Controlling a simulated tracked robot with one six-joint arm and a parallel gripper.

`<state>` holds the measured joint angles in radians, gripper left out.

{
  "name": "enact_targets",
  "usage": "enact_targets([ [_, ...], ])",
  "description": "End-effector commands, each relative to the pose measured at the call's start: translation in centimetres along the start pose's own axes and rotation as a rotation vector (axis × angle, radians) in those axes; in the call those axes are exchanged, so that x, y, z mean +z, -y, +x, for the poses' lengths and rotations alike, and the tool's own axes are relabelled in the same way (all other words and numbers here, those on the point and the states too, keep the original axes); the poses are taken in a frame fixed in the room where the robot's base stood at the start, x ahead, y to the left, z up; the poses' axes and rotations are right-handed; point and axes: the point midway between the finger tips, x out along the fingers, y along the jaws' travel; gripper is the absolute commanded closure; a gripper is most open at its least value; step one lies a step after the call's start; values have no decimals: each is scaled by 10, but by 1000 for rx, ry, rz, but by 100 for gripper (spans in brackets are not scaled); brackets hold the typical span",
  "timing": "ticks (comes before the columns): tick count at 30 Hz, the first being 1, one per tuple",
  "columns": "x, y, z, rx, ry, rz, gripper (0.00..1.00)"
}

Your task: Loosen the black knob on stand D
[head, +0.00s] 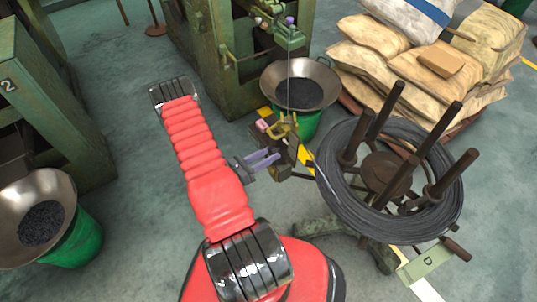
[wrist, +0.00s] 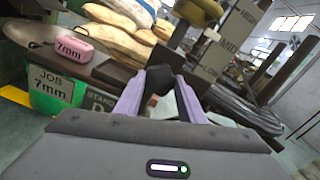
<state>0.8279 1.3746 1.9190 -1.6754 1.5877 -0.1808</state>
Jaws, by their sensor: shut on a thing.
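My gripper (head: 263,160) reaches to the right in the head view, with its purple fingers against the small dark stand (head: 283,150) beside the wire. In the wrist view, the fingers of my gripper (wrist: 160,88) are closed on a black knob (wrist: 158,78) that sits between their tips. A sign reading "STAND" and a partly hidden "D" (wrist: 103,102) shows left of the fingers. In the head view the knob itself is too small to make out. Whether it has turned cannot be told.
A wire coil on a reel (head: 345,190) with upright dark posts stands at the right. Behind are a bowl on a green bucket (head: 308,122), stacked sacks (head: 380,70) and a green machine (head: 205,60). A pink "7mm" block (wrist: 73,50) shows in the wrist view.

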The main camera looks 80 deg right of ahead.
Motion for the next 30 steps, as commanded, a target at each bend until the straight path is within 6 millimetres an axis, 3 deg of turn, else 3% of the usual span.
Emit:
enact_targets([
  [30, -2, 0, -1, 5, -3, -943, 87],
])
